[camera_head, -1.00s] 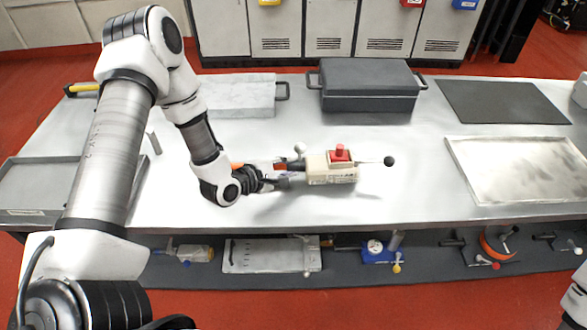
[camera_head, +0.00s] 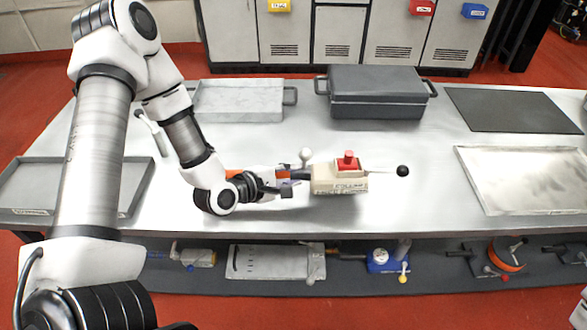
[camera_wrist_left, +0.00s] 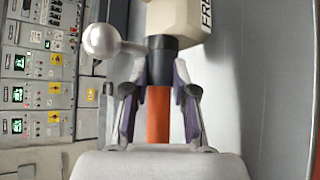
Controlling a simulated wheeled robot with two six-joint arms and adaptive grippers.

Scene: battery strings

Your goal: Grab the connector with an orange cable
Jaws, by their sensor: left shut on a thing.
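The connector (camera_head: 330,182) has a cream body, a red button on top, a white ball knob and a black ball on a thin rod at its right end. An orange cable (camera_head: 238,174) leaves its black collar on the left; cable (camera_wrist_left: 158,115) and collar (camera_wrist_left: 162,58) also show in the left wrist view. My left gripper (camera_head: 287,184) comes in from the left and is shut on the connector at its cable end, with its fingers on both sides. Whether the connector touches the table is hard to tell. My right gripper is out of view.
The connector is over the grey table (camera_head: 400,215). A metal tray (camera_head: 470,190) lies right, another tray (camera_head: 75,211) left. The table around the connector is clear.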

